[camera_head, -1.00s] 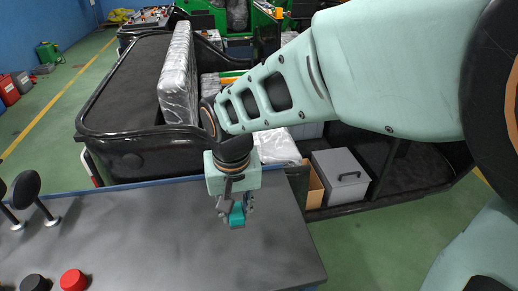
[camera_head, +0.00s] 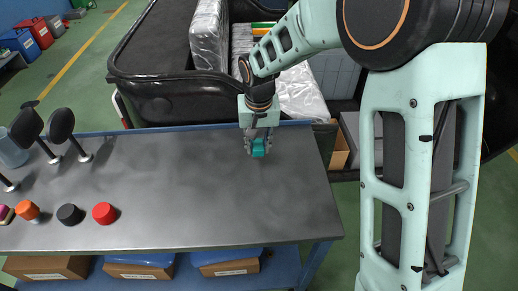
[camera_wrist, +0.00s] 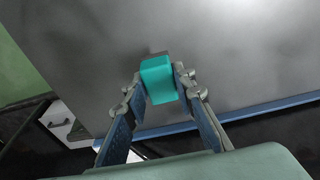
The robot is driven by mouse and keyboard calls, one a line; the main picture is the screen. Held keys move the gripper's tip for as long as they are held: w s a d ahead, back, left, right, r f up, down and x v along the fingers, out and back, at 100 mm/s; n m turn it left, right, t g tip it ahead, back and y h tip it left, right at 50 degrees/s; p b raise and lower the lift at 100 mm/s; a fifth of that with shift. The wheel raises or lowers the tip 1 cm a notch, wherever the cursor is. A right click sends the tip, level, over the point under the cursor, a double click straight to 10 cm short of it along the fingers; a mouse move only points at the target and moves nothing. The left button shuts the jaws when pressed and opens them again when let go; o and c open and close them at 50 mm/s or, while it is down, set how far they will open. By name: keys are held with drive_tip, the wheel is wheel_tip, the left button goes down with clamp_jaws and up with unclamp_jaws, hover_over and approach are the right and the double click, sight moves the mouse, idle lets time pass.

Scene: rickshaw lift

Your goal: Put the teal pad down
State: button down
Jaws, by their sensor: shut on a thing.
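The teal pad (camera_head: 259,147) is a small teal block. It is held between the fingertips of my gripper (camera_head: 258,146), over the far right part of the grey metal table (camera_head: 180,190). In the wrist view the pad (camera_wrist: 158,80) sits between the two fingers, with the bare tabletop (camera_wrist: 240,60) behind it. My gripper (camera_wrist: 158,88) is shut on it. I cannot tell whether the pad touches the tabletop or is slightly above it.
A red cap (camera_head: 104,213), a black cap (camera_head: 70,214) and an orange one (camera_head: 27,210) stand at the table's left. Black round-headed items (camera_head: 62,125) stand behind them. A black rickshaw (camera_head: 175,90) is past the far edge. The table's middle is clear.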

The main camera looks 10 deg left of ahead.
sight(258, 153)
drive_tip(key=shift+w+f, duration=0.3)
drive_tip(key=shift+f, duration=1.6)
drive_tip(key=shift+f+b, duration=0.25)
drive_tip(key=shift+b, duration=0.15)
drive_tip(key=c, duration=1.6)
unclamp_jaws()
drive_tip(key=shift+r, duration=0.1)
drive_tip(key=r, duration=0.4)
drive_tip(key=s+r+p, duration=0.1)
drive_tip(key=r, duration=0.7)
drive_tip(key=shift+s+d+r+p, duration=0.1)
drive_tip(key=shift+s+d+p, duration=0.1)
drive_tip(key=shift+s+p, duration=0.15)
